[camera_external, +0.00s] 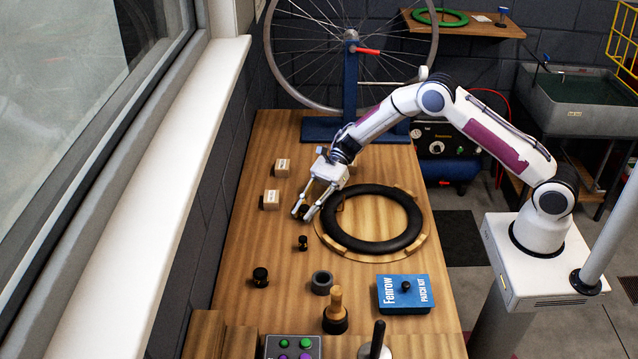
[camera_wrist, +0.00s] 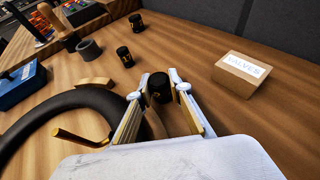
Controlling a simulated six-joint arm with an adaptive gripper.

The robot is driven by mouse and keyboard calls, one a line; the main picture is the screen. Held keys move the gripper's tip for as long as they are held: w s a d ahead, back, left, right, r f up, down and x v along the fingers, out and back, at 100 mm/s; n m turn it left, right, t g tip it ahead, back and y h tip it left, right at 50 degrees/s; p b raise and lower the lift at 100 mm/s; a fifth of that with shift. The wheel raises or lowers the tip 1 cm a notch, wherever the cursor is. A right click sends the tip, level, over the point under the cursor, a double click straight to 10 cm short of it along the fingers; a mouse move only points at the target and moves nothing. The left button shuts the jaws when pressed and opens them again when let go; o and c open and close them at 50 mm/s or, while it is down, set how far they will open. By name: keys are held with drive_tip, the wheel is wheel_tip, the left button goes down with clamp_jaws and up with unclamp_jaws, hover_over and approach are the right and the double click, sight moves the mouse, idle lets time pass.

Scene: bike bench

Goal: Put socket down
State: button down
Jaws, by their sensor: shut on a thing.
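My gripper (camera_external: 303,214) is low over the wooden bench, just left of the black tyre. Its fingers are shut on a small black socket (camera_wrist: 158,88), which shows between the fingertips in the wrist view. The socket is upright there and partly covered by the fingers; whether its base touches the bench I cannot tell. Two similar black sockets stand on the bench: a smaller one (camera_external: 303,243) just in front of my gripper and a larger one (camera_external: 260,277) farther toward the front left. Both also show beyond the fingers in the wrist view.
The tyre (camera_external: 410,240) lies on a round wooden board close right of my gripper. Two small boxes (camera_external: 282,167) (camera_external: 270,200) stand at left. A dark ring (camera_external: 321,282), a wooden-handled tool (camera_external: 335,310) and a blue patch kit (camera_external: 405,294) stand in front. Bare wood lies around the sockets.

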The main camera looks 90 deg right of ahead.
drive_tip(key=shift+f, duration=0.15)
drive_tip(key=c, duration=1.8)
unclamp_jaws()
drive_tip(key=shift+c, duration=0.2)
drive_tip(key=shift+r, duration=0.2)
drive_tip(key=shift+v, duration=6.05)
